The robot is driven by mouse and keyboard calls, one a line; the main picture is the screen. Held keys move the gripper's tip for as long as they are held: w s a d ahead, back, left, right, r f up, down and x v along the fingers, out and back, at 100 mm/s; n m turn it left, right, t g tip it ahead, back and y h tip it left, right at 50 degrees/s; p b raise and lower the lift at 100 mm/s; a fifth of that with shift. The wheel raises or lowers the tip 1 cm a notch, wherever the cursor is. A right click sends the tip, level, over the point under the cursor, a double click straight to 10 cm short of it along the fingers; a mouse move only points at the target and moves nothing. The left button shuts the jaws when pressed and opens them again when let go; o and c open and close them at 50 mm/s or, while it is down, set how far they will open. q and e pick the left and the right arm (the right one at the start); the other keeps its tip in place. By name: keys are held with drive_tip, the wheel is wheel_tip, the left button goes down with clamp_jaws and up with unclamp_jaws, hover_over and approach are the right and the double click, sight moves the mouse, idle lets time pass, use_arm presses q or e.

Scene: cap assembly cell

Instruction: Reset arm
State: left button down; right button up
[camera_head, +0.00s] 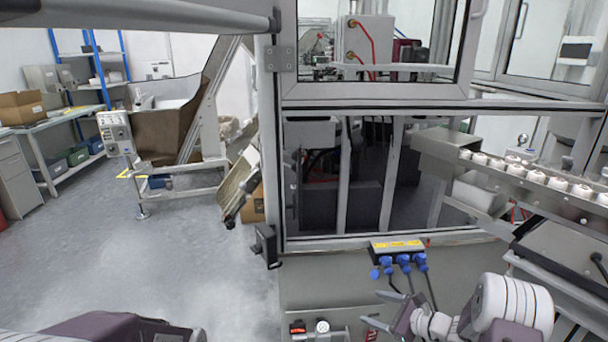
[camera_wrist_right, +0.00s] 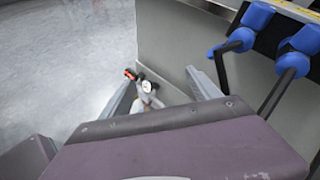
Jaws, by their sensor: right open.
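My right gripper (camera_head: 378,309) is in the lower right of the head view, in front of the cabinet's lower panel. Its jaws are open and nothing shows between them. In the right wrist view the two grey fingers (camera_wrist_right: 162,88) stand apart, with floor, panel and a small gauge visible beyond them. My right arm reaches in from the lower right corner, bent at the white and purple links. A purple and grey part of my left arm shows at the bottom left of the head view. The left gripper's fingers are not visible.
Blue plugs (camera_head: 403,261) with black cables hang from a yellow-topped box (camera_head: 397,246) just above my right gripper. A gauge (camera_head: 322,326) sits low on the machine. A conveyor (camera_head: 535,177) carrying several white caps is at right. Open floor (camera_head: 150,270) lies at left.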

drive_tip(key=s+a+r+n+g+p, duration=0.1)
drive_tip(key=s+a+r+n+p, duration=0.15)
drive_tip(key=r, duration=0.25)
drive_tip(key=s+a+r+n+g+y+p, duration=0.1)
drive_tip(key=a+r+g+p, duration=0.1)
drive_tip(key=a+r, duration=0.25)
drive_tip(key=s+a+r+n+g+p, duration=0.1)
drive_tip(key=s+a+r+n+p, duration=0.15)
drive_tip(key=r, duration=0.35)
drive_tip(key=s+a+r+n+g+h+p, duration=0.1)
drive_tip(key=s+a+r+n+g+p, duration=0.4)
drive_tip(key=s+r+p, duration=0.4)
drive_tip(key=s+d+r+n+h+p, duration=0.3)
drive_tip(key=s+d+n+h, duration=0.15)
drive_tip(key=s+n, duration=0.45)
use_arm(q)
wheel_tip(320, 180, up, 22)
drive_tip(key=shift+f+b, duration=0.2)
drive_tip(key=shift+b, duration=0.15)
use_arm(e)
drive_tip(key=s+d+f+n+h, duration=0.2)
drive_tip(key=d+f+n+h, duration=0.1)
drive_tip(key=d, duration=0.3)
drive_tip(key=shift+s+d+n+t+h, duration=0.3)
drive_tip(key=shift+d+h, duration=0.05)
drive_tip(key=shift+d, duration=0.05)
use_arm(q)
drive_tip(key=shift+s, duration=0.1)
use_arm(e)
drive_tip(key=shift+w, duration=0.1)
